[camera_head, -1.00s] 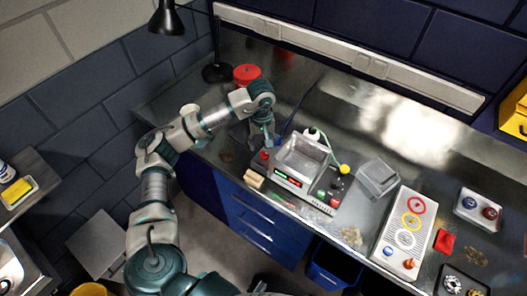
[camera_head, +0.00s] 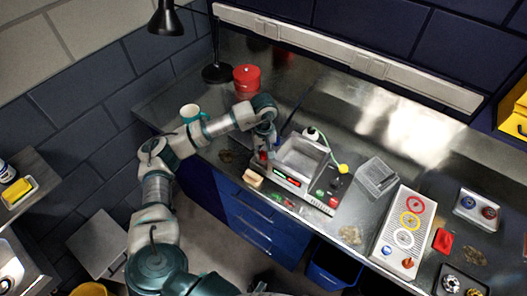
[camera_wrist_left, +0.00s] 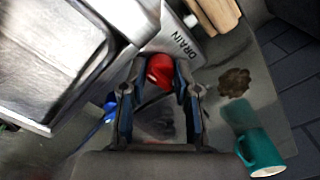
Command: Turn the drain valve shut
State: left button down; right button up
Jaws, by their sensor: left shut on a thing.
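The cleaner (camera_head: 305,157) is a grey box with an open metal basin and lit displays on its front panel. Its red drain valve knob (camera_wrist_left: 160,71) sits beside the word DRAIN in the left wrist view. My left gripper (camera_wrist_left: 158,84) is shut on this red knob, with a finger on each side of it. In the head view the left gripper (camera_head: 264,148) reaches down at the cleaner's left end and mostly hides the knob. The knob's exact angle is hard to tell. My right gripper is not in view.
A tan block (camera_head: 253,178) lies close to the cleaner's front left corner. The bench behind is mostly clear.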

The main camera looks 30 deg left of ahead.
pick_arm(q)
jog(key=shift+d+n, duration=0.1)
jog(key=shift+n, duration=0.8)
jog(key=shift+n+b, duration=0.3)
jog(key=shift+n, duration=2.8)
jog(key=n, duration=0.3)
jog(key=shift+n, duration=0.3)
jog(key=shift+r+n, duration=0.1)
jog(key=shift+n, duration=0.3)
jog(key=n, duration=0.2)
jog(key=shift+n, duration=1.5)
jog(key=c, duration=1.1)
grip_release()
jog(key=shift+w, duration=0.1)
jog(key=shift+o, duration=1.3)
